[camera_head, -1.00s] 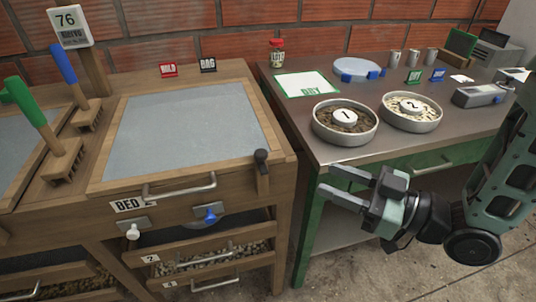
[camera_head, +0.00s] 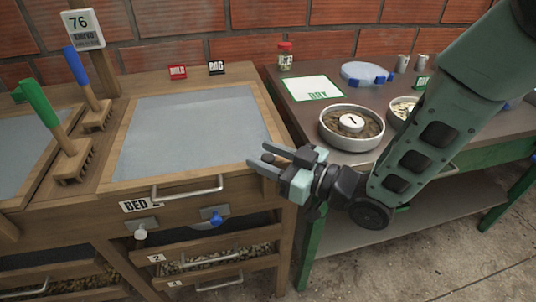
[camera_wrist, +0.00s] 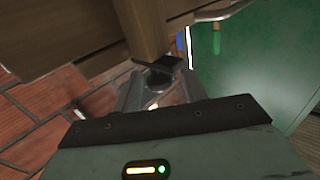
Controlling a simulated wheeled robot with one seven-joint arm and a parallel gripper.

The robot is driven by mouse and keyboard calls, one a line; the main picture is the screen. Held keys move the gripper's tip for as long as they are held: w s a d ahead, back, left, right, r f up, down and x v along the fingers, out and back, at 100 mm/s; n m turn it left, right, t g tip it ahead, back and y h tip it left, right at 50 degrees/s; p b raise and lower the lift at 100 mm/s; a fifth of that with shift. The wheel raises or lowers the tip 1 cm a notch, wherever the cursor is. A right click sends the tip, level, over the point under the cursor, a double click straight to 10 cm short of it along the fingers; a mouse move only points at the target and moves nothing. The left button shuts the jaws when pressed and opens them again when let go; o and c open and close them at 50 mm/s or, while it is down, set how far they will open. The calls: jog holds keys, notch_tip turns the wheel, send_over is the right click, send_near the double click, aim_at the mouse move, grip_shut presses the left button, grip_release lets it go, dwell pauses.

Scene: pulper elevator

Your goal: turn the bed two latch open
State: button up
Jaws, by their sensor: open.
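Bed two is the wooden bed with a grey top (camera_head: 190,130) and a front label reading BED (camera_head: 139,204). At its front right corner is the dark knobbed piece that looks like the latch (camera_head: 274,160), mostly hidden by my fingers in the head view. My gripper (camera_head: 260,155) is open at that corner, fingers pointing left. In the wrist view a dark piece, apparently the latch (camera_wrist: 158,80), lies between the open fingers (camera_wrist: 157,95). I cannot tell whether they touch it.
A bar handle (camera_head: 188,188), a white knob (camera_head: 140,235) and a blue knob (camera_head: 214,218) are on the bed's front. Gravel drawers (camera_head: 213,259) sit below. The green table (camera_head: 350,165) with bowls (camera_head: 352,128) stands close on the right.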

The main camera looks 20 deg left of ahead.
jog(key=c, duration=0.9)
jog(key=shift+t+b, duration=0.3)
jog(key=shift+b, duration=0.05)
jog(key=m+t+b, duration=0.1)
jog(key=m+t+h, duration=0.1)
jog(key=shift+s+f+t+b, duration=0.1)
jog(key=shift+f+t+b, duration=0.1)
jog(key=shift+t+b, duration=0.15)
jog(key=m+t+h+b, duration=0.3)
jog(key=m+t+h, duration=0.1)
jog(key=t, duration=0.1)
jog(key=shift+a+m+t+b, duration=0.15)
jog(key=shift+m+t+b, duration=0.1)
jog(key=shift+m+b, duration=0.1)
jog(key=m+t+h+b, duration=0.1)
jog(key=m+t+h, duration=0.1)
jog(key=h, duration=0.1)
jog(key=m+t+h, duration=0.2)
jog(key=m+h, duration=0.1)
jog(key=h, duration=0.1)
jog(key=shift+r+b, duration=0.15)
jog(key=shift+b, duration=0.25)
jog(key=m+h, duration=0.3)
jog(key=h, duration=0.1)
jog(key=m+h+p, duration=0.1)
jog(key=m+h, duration=0.2)
jog(key=h, duration=0.2)
jog(key=shift+r, duration=0.1)
jog(key=shift+h, duration=0.4)
